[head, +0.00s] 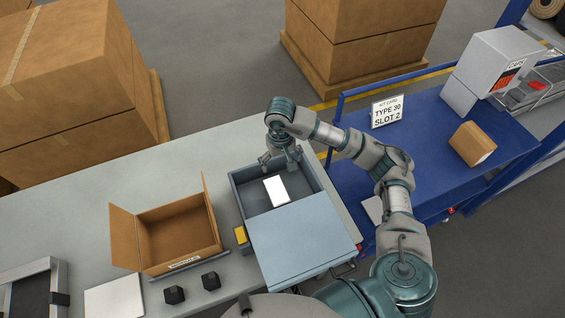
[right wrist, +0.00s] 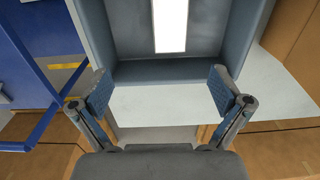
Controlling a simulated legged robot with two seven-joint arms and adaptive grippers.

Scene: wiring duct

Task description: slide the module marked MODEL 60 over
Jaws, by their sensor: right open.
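No marking reading MODEL 60 can be read in either view. A blue-grey bin (head: 240,203) stands on the grey table, its near part covered by a flat light-blue panel (head: 300,238). A white rectangular piece (head: 276,190) lies in the uncovered part; it also shows as a bright white strip in the right wrist view (right wrist: 170,25). My right gripper (head: 281,160) is at the bin's far end. In the right wrist view my right gripper (right wrist: 160,92) is open and empty, its fingers spread beside the bin's end wall (right wrist: 155,71). My left gripper is not in view.
An open cardboard box (head: 180,235), two small black knobs (head: 192,288) and a white plate (head: 115,297) are left of the bin. A card (head: 387,111) reading TYPE 30 SLOT 2 stands on the blue cart (head: 430,135), with a brown box (head: 472,144).

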